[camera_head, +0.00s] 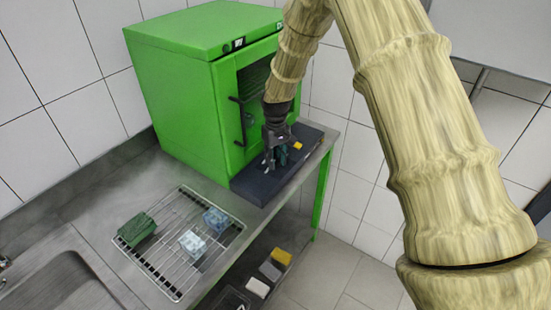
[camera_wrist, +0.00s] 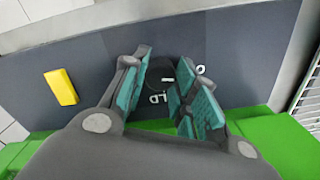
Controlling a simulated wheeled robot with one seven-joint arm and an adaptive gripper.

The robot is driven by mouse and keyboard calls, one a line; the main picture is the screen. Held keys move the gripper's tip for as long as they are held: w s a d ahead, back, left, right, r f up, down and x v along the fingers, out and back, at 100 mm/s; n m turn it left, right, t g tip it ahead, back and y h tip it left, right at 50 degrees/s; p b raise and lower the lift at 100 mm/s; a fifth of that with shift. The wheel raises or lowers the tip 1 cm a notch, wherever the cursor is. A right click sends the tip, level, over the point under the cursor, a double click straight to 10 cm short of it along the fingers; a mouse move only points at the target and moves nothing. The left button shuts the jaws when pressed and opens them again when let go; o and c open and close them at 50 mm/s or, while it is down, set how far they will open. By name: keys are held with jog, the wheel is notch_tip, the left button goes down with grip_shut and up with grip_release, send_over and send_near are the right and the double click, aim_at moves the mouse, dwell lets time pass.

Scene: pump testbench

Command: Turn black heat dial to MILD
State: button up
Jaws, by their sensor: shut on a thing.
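The black heat dial (camera_wrist: 161,68) sits on the dark control panel (camera_wrist: 235,40) and shows between my fingers in the wrist view. White markings lie beside it, partly hidden, so I cannot read its full setting. My gripper (camera_wrist: 166,85), with teal finger pads, is closed around the dial from above. In the head view my gripper (camera_head: 275,160) reaches down to the dark panel (camera_head: 250,186) in front of the green oven, and the dial is hidden by the fingers.
A yellow block (camera_wrist: 60,87) is on the panel beside the dial; it also shows in the head view (camera_head: 297,146). The green oven (camera_head: 185,90), with a black door handle, stands behind the panel. A wire rack (camera_head: 180,240) with several small blocks lies on the counter, near a sink (camera_head: 65,285).

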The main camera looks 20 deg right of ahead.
jog(key=m, duration=0.3)
jog(key=shift+f+m+b, duration=0.1)
jog(key=shift+m+b, duration=0.2)
jog(key=shift+m, duration=0.1)
jog(key=m, duration=0.4)
jog(key=shift+m, duration=0.3)
jog(key=m, duration=0.3)
jog(key=shift+m, duration=2)
jog(key=shift+c, duration=0.2)
jog(key=o, duration=1.1)
jog(key=shift+c, duration=0.2)
